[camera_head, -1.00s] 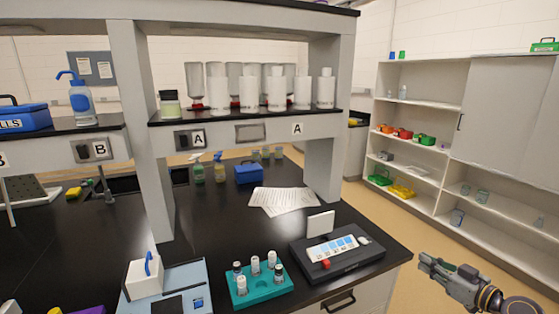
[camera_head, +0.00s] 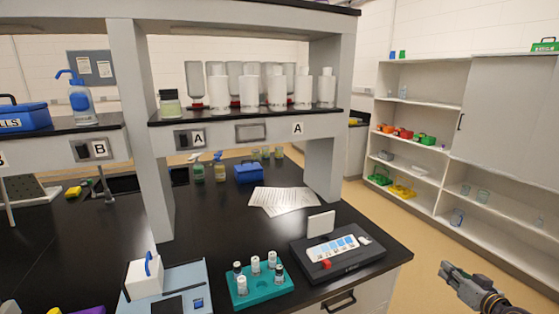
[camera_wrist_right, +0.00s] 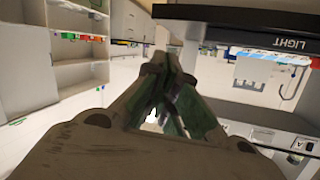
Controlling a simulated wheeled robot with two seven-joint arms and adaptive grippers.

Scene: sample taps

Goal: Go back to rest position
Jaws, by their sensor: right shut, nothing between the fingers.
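My right gripper (camera_head: 449,271) is at the lower right of the head view, over the floor beyond the bench's right edge. It is shut and empty, apart from the bench. In the right wrist view my right gripper (camera_wrist_right: 170,75) shows its fingers together with nothing between them. My left gripper is in neither view. The black bench top (camera_head: 350,222) carries a teal rack (camera_head: 262,288) with several white-capped vials and a black device (camera_head: 336,258) with a blue-patterned strip and a red spot.
A pale blue instrument (camera_head: 165,292) stands left of the rack. Papers (camera_head: 284,198) and a blue box (camera_head: 248,172) lie farther back. A raised shelf (camera_head: 243,132) holds bottles. A wall shelf unit (camera_head: 425,100) stands at the right. Open floor lies between bench and shelves.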

